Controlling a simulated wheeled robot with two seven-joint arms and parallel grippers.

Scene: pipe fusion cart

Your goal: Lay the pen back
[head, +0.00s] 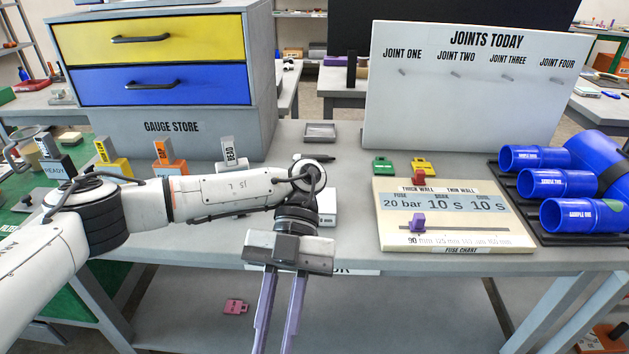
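A slim dark object that looks like the pen (322,157) lies on the grey table, just in front of a small grey tray (320,139). My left arm's wrist sits close below it in the picture and may cover part of it. My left gripper (275,340) points down at the table's front edge, well nearer than the pen. Its two long purple-grey fingers are apart, with nothing visible between them; the tips run to the bottom edge of the picture. My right gripper is not in view.
The blue and yellow gauge drawers (160,60) stand at the back left, with several labelled gauges in front. A joints board (465,95) stands behind the fuse chart (450,238). Blue pipe samples (565,185) are at right.

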